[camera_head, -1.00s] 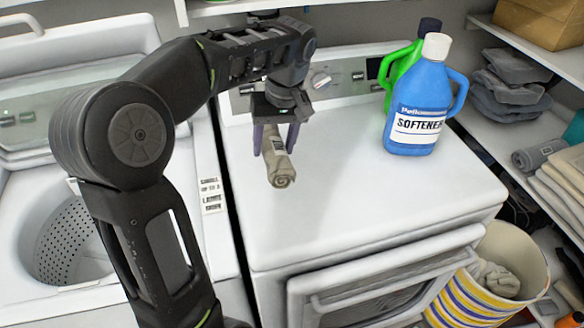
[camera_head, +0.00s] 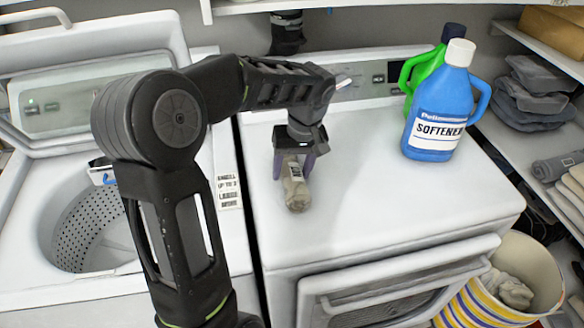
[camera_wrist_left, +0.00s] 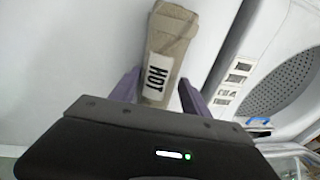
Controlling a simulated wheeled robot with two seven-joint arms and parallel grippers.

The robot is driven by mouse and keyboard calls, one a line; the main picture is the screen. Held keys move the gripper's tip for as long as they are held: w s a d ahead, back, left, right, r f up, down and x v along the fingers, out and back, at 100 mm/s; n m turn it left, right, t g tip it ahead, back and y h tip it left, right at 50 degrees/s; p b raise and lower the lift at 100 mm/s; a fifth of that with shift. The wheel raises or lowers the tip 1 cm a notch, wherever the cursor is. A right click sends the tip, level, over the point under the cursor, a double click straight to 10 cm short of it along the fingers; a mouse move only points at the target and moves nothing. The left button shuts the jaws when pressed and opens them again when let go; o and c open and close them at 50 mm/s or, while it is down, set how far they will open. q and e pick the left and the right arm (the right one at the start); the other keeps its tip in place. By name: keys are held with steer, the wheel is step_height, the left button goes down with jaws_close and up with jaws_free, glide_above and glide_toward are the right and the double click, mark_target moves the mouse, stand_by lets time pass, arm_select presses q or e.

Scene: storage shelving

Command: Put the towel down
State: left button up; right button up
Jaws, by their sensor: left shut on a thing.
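A rolled beige-grey towel (camera_head: 296,190) with a white label is held over the white dryer top (camera_head: 380,195), near its left side. My left gripper (camera_head: 292,172) is shut on it, with one purple finger on each side. In the left wrist view the towel (camera_wrist_left: 170,32) sits between both fingers of the left gripper (camera_wrist_left: 157,92), and its label reads HOT. The towel's free end points toward the dryer's front. I cannot tell for sure whether it touches the top. My right gripper is not in view.
A blue softener bottle (camera_head: 437,112) and a green bottle (camera_head: 409,76) stand at the dryer's back right. An open washer (camera_head: 30,235) is at the left. A striped basket (camera_head: 477,308) and shelves with folded cloths (camera_head: 535,100) are at the right. The dryer's middle is clear.

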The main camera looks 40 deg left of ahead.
mark_target(293, 168)
arm_select(q)
steer(key=shift+f, duration=0.1)
steer(key=o, duration=1.6)
steer(key=shift+r, duration=0.3)
steer(key=r, duration=0.3)
steer(key=d+r, duration=0.1)
steer(key=r, duration=0.1)
steer(key=shift+w+b, duration=0.2)
steer(key=shift+b, duration=0.15)
steer(key=r+p, duration=0.1)
steer(key=r, duration=0.1)
steer(key=r+p, duration=0.1)
steer(key=r, duration=0.1)
steer(key=d+r+p, duration=0.1)
steer(key=r, duration=0.1)
steer(key=shift+r+p, duration=0.3)
steer(key=shift+p, duration=0.05)
